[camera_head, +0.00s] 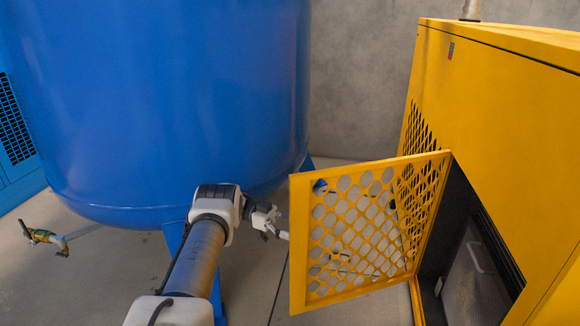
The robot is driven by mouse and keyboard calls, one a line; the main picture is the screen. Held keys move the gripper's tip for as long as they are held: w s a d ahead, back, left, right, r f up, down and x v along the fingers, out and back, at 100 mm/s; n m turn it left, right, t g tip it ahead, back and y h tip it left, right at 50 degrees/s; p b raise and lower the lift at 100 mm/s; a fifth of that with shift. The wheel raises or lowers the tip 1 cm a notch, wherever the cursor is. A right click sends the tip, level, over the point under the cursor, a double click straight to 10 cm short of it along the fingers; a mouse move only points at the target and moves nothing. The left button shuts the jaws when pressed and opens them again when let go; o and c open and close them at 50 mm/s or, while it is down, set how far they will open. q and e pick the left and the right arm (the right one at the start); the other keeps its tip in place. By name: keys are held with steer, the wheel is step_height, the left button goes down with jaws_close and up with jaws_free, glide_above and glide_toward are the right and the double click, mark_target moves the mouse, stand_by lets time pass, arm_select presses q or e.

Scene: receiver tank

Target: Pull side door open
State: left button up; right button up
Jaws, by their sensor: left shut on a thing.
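The side door (326,279) is a yellow panel with a honeycomb mesh. It stands swung out from the yellow cabinet (503,130), with its hinge side at the cabinet and the dark opening (462,262) showing at the right. My left arm comes in from the bottom, and my left gripper (287,236) is at the door's free left edge, shut on the door. The fingertips are partly hidden behind the door frame and mesh, so the exact grip point is unclear. My right gripper is not in view.
A large blue tank (170,100) on legs stands close behind my left arm. A brass valve on a pipe (42,236) juts out at its lower left. A blue louvred unit (15,130) is at the far left. Bare floor (110,270) lies around the tank.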

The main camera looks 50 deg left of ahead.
mark_target(294, 198)
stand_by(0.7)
arm_select(q)
steer(key=shift+r, duration=0.1)
step_height(294, 198, up, 10)
steer(key=shift+s+a+f, duration=0.1)
steer(key=shift+s, duration=0.05)
stand_by(0.3)
